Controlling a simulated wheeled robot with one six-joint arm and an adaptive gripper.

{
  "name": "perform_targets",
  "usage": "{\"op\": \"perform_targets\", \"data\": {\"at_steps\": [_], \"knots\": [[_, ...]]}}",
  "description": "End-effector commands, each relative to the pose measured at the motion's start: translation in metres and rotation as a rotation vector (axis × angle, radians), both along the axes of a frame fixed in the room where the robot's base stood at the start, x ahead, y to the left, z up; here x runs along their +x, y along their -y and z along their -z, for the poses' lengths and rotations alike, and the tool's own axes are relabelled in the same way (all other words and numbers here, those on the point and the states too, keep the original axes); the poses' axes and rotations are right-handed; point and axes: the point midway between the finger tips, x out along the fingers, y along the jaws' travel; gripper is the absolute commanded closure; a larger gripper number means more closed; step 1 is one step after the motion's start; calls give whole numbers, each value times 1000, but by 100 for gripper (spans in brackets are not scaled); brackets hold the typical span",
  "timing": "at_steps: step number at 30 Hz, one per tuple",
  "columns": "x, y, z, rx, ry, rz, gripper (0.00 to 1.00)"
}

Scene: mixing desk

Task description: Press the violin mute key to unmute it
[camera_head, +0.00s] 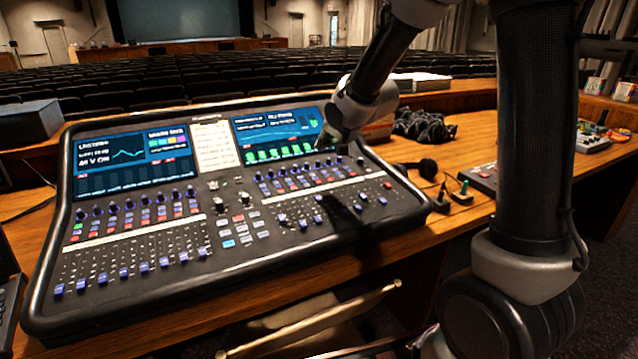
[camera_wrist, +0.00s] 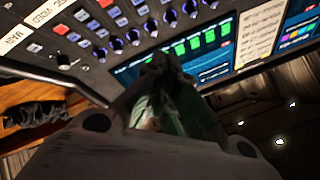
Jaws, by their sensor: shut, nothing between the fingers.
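The mixing desk (camera_head: 235,215) has two banks of faders, each with rows of small red and blue keys above and a row of knobs. In the head view, the right bank's keys (camera_head: 318,184) lie below the right screen (camera_head: 280,132). Their labels are too small to read there, so I cannot tell which is the violin mute key. My gripper (camera_head: 322,143) is shut and empty, above the lower right part of that screen. In the wrist view, the shut fingertips (camera_wrist: 160,62) overlap the screen's edge, below the knob row. Red keys (camera_wrist: 60,29) show at upper left.
The left screen (camera_head: 130,158) fills the desk's other upper side. A black cable heap (camera_head: 425,125) lies behind. Bare wood (camera_head: 470,150) shows at right.

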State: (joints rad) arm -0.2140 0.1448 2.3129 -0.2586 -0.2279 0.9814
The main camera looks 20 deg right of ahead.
Motion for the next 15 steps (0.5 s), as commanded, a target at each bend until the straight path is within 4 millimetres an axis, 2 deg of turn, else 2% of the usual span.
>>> {"op": "perform_targets", "data": {"at_steps": [8,15], "knots": [[1,0,14,-1,-4,-1,100],[4,-1,48,-2,-5,-1,100]]}}
